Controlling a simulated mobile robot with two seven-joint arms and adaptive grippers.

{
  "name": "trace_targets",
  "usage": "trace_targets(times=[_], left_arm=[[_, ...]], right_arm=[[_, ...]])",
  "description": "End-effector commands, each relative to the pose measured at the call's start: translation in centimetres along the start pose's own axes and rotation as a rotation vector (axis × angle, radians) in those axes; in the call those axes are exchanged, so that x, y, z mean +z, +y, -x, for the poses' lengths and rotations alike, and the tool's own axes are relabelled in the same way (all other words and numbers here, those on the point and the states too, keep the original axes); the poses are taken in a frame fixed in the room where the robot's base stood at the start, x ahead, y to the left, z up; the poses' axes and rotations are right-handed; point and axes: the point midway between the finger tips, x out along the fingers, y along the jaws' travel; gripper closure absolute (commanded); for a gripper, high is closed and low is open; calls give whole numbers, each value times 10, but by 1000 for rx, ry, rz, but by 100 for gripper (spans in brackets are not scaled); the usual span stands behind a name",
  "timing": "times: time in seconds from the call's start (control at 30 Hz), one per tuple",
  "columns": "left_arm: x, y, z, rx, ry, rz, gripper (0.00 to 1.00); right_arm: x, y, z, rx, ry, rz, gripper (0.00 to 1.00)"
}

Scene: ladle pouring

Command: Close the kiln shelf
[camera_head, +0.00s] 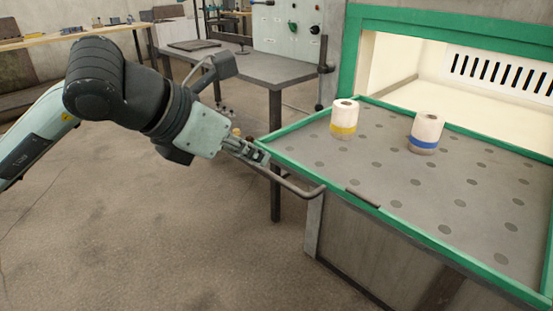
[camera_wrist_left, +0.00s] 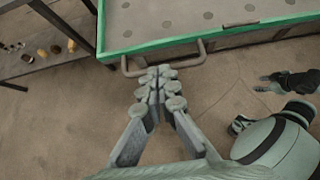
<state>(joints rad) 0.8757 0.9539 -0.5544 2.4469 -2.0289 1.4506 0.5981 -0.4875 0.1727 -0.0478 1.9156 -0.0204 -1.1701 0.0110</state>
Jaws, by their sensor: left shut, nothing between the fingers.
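The kiln shelf (camera_head: 400,172) is a grey spotted slab with a green rim, pulled well out of the kiln (camera_head: 349,62). Its green-edged front also shows in the left wrist view (camera_wrist_left: 170,42). A grey bar handle (camera_head: 300,192) juts from the front rim; the left wrist view shows it too (camera_wrist_left: 190,62). My left gripper (camera_head: 262,158) is shut and empty at the handle's left part, its fingertips (camera_wrist_left: 160,72) over or against the bar; contact cannot be told. A dark part at the wrist view's right, apparently my right gripper (camera_wrist_left: 268,84), is too small to read.
Two white cylinders stand on the shelf, one with a yellow band (camera_head: 343,120), one with a blue band (camera_head: 425,133). The kiln mouth behind is open and lit. A dark metal table (camera_head: 245,67) stands behind my left arm. The floor in front is clear.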

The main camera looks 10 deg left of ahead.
Motion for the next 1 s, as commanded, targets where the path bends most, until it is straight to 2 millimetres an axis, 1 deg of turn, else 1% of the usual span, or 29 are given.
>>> trace_targets(times=[0.03,0.3,0.4,0.5,0.63,0.77,1.0], left_arm=[[0,-2,-9,-6,3,1,100],[0,-3,-58,-9,2,2,100],[0,-2,-72,-8,2,1,100],[0,-2,-81,-8,1,2,100],[-1,-2,-87,-8,1,1,100],[-1,-2,-87,-8,1,0,100],[0,-2,-88,-8,0,0,100]], right_arm=[[0,0,0,-1,-1,0,60],[6,-4,-8,-9,-6,-1,60],[9,-4,-13,-11,-10,-1,60],[9,-5,-16,-12,-10,-2,60],[6,-4,-19,-12,-7,-3,60],[2,-4,-19,-12,0,-3,60],[3,-4,-18,-12,-1,-3,60]])
